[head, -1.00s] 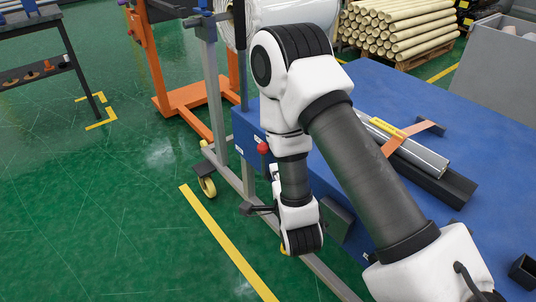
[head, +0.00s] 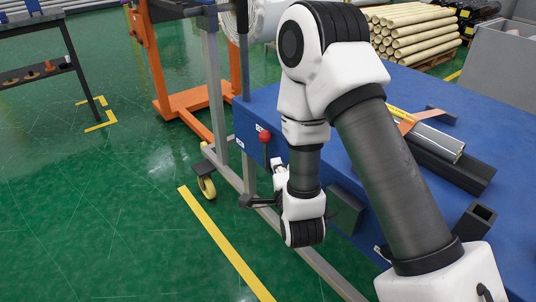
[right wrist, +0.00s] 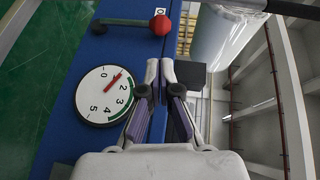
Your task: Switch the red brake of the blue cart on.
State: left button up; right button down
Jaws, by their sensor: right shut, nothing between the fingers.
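The blue cart (head: 500,112) fills the right of the head view. Its side panel also shows in the right wrist view (right wrist: 62,110). A lever with a red knob (head: 265,137) stands on that side. In the right wrist view the red knob (right wrist: 160,25) ends a dark green rod, its dark base to the left, lying across the picture's top. My right gripper (right wrist: 154,68) is shut and empty, apart from the lever and below it in that picture. In the head view the gripper (head: 278,163) is small and partly hidden by my wrist. My left gripper is out of view.
A white dial (right wrist: 105,95) with a red needle is on the cart's side, left of the fingers. A grey upright post (head: 213,95) stands left of the cart. Dark profiles (head: 450,165) lie on the cart. Green floor (head: 90,220) is free at left.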

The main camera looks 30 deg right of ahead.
aim_at(266, 139)
jog(key=b+x, duration=0.2)
jog(key=x, duration=1)
jog(key=shift+w, duration=0.1)
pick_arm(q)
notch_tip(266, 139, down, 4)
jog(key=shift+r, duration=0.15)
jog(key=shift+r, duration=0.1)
